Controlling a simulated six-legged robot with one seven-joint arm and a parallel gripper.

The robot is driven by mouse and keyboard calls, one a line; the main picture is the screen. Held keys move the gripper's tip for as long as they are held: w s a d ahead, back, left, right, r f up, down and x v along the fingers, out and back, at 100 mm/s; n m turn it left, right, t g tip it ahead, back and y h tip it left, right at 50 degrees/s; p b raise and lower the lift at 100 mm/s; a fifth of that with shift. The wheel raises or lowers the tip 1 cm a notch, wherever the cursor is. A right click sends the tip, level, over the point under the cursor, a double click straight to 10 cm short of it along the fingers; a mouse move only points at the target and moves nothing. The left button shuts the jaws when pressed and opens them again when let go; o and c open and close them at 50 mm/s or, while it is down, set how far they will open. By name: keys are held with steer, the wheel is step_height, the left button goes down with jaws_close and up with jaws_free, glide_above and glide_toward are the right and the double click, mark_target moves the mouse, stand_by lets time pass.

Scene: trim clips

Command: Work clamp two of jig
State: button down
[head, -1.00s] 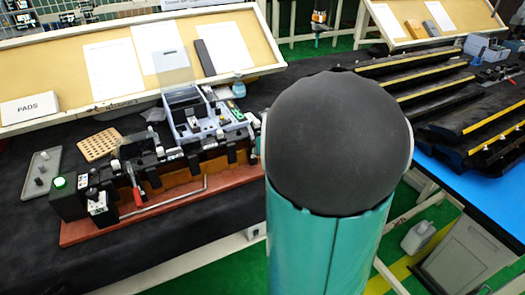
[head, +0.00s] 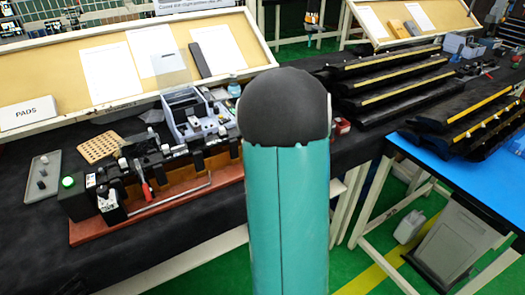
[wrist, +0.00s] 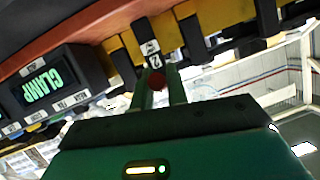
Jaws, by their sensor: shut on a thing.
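The jig (head: 165,205) is a long fixture on a reddish base, with a row of black clamps and a silver bar along its front. A clamp with a red handle (head: 145,188) stands near its left end. In the wrist view, a black block carries a white label reading 2 (wrist: 154,52). My gripper (wrist: 159,88) is just below that label, its two green fingers shut on a red round-ended handle (wrist: 157,79). In the head view my arm hides the jig's right end, and my gripper does not show.
A box with a lit CLAMP display (wrist: 47,82) is left of my gripper. A green-lit control box (head: 75,197) stands at the jig's left end. A grey-blue tray (head: 192,118) sits behind the jig. Black stepped racks (head: 385,80) stand to the right.

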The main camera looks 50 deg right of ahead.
steer(key=shift+f+t, duration=0.3)
steer(key=shift+f, duration=0.05)
stand_by(0.3)
steer(key=c, duration=1.4)
jaws_free()
steer(key=v, duration=1.3)
steer(key=shift+s+r, duration=0.1)
steer(key=shift+s, duration=0.25)
